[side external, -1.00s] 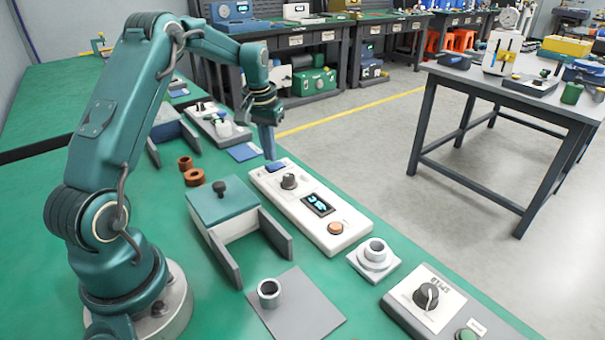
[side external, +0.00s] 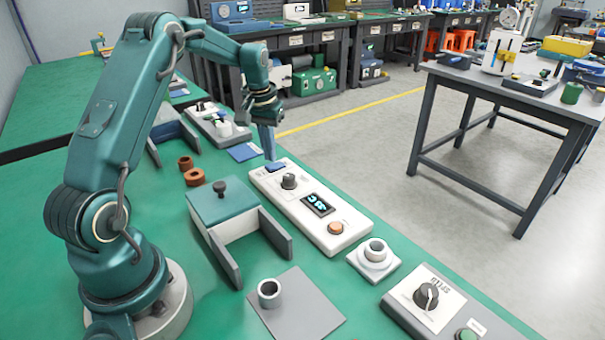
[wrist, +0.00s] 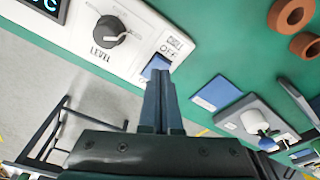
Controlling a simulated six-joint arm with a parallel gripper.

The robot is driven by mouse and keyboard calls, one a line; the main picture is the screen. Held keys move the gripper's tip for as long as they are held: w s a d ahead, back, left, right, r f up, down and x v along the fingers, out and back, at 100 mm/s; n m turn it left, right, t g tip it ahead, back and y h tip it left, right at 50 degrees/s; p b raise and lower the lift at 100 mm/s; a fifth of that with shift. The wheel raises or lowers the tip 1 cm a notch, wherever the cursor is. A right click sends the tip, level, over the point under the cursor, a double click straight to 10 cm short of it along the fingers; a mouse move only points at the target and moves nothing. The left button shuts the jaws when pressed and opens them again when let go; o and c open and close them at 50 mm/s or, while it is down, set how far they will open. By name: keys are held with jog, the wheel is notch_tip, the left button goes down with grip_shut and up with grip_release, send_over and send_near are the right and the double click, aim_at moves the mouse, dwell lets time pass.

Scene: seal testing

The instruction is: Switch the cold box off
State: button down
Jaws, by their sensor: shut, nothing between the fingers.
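A long white control panel (side external: 277,204) lies on the green bench, with a blue switch (side external: 276,167) at its far end. In the wrist view the blue switch (wrist: 156,66) sits beside printed "OFF" lettering. The panel also carries a dark knob (side external: 289,181), marked "LEVEL" in the wrist view, a lit display (side external: 318,205) and an orange button (side external: 335,228). My gripper (side external: 270,158) is shut and empty, pointing down at the blue switch. In the wrist view its fingertips (wrist: 160,73) overlap the switch's lower edge. I cannot tell whether they touch it.
A teal-lidded box (side external: 222,204) with a black knob stands left of the panel. Brown rings (side external: 194,177) and a blue plate (side external: 243,152) lie nearby. A white ring fixture (side external: 374,258) and another knob panel (side external: 425,300) are nearer the camera. The bench edge runs along the panel's right.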

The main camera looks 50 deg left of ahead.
aim_at(270, 167)
jog(key=shift+f, duration=0.8)
dwell(0.4)
jog(key=shift+r, duration=3.5)
